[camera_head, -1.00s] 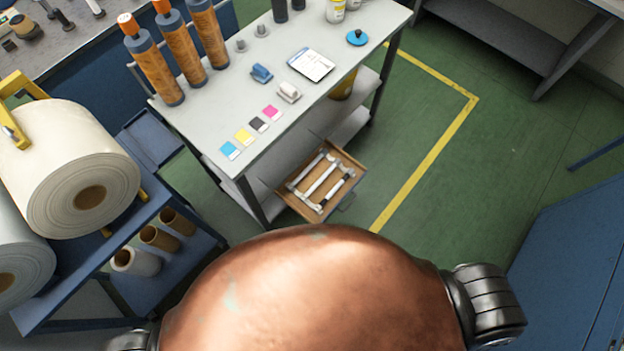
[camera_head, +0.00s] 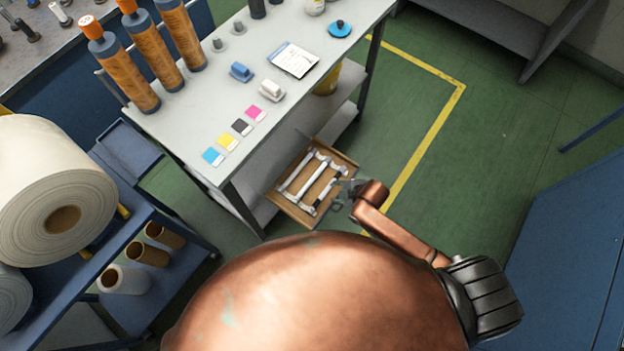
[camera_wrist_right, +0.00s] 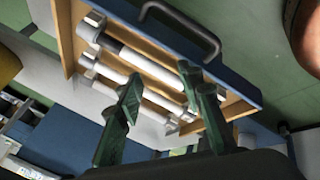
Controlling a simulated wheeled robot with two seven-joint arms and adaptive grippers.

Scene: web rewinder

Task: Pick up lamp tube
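Several white lamp tubes (camera_head: 299,173) with grey end caps lie side by side in an open wooden drawer (camera_head: 344,157) under the grey table. They also show in the right wrist view as lamp tubes (camera_wrist_right: 150,66) lying across the drawer. My right gripper (camera_head: 346,189) is at the drawer's right edge in the head view. In the right wrist view its two dark green fingers (camera_wrist_right: 160,79) are spread apart, over the drawer and the tubes, with nothing clearly held between them. The fingers hide parts of the tubes. My left gripper is out of view.
The grey table (camera_head: 190,135) above the drawer carries orange-labelled bottles, colour cards and a clipboard. A blue cart (camera_head: 185,262) with large white rolls (camera_head: 50,190) and cardboard cores stands at left. A blue cabinet (camera_head: 570,260) is at right. Green floor between is free.

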